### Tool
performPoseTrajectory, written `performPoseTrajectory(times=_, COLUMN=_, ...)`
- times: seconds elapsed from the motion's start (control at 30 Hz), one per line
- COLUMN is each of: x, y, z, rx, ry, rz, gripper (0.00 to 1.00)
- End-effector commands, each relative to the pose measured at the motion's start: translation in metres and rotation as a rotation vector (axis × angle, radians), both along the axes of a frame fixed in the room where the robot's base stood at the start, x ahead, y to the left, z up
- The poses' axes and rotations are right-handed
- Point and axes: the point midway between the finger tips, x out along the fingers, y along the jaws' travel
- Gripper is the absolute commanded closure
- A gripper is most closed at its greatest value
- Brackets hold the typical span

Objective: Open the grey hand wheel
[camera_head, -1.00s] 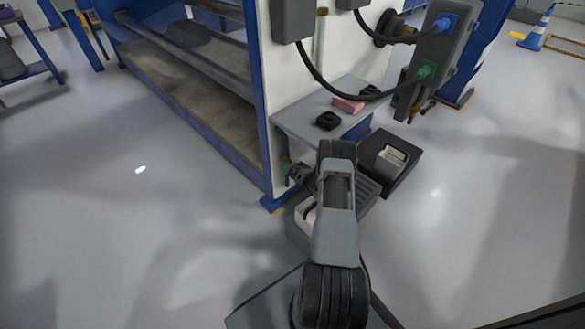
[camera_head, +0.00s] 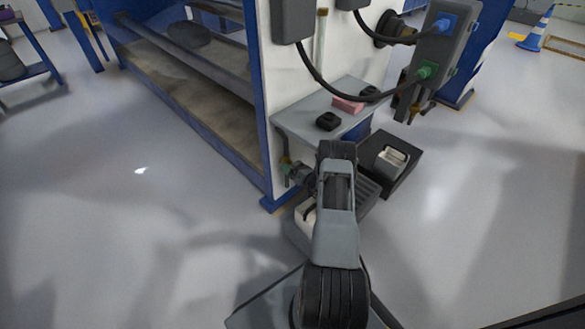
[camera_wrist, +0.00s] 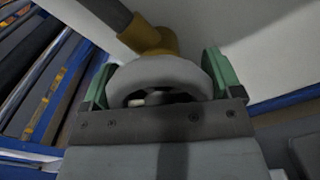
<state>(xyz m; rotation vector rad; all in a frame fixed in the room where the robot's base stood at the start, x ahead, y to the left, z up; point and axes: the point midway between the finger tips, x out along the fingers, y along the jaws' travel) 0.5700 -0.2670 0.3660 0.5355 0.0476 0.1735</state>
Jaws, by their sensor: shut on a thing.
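The grey hand wheel (camera_wrist: 160,72) fills the middle of the wrist view, in front of a brass valve body (camera_wrist: 148,36) on a dark pipe. My gripper (camera_wrist: 160,82) has a green finger on each side of the wheel's rim and is shut on it. The near part of the wheel is hidden behind the gripper's dark front plate. In the head view my gripper (camera_head: 293,173) is at the machine's lower corner, under the small shelf. The wheel is too small and covered to make out there.
A grey shelf (camera_head: 290,122) with black pieces and a pink block (camera_head: 347,104) juts out above my gripper. A black box (camera_head: 401,178) stands on the floor to the right. The blue machine frame (camera_head: 240,168) is close on the left. Open floor lies further left.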

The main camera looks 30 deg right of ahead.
Motion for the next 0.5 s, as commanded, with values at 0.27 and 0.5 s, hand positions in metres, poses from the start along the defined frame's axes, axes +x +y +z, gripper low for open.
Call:
performPoseTrajectory(times=0.27, x=0.0, y=0.0003, z=-0.0024, rx=-0.199, ry=-0.035, rz=0.001, gripper=0.39)
performPoseTrajectory(times=0.5, x=-0.0002, y=0.0004, z=-0.0025, rx=-0.425, ry=-0.076, rz=0.001, gripper=0.39)
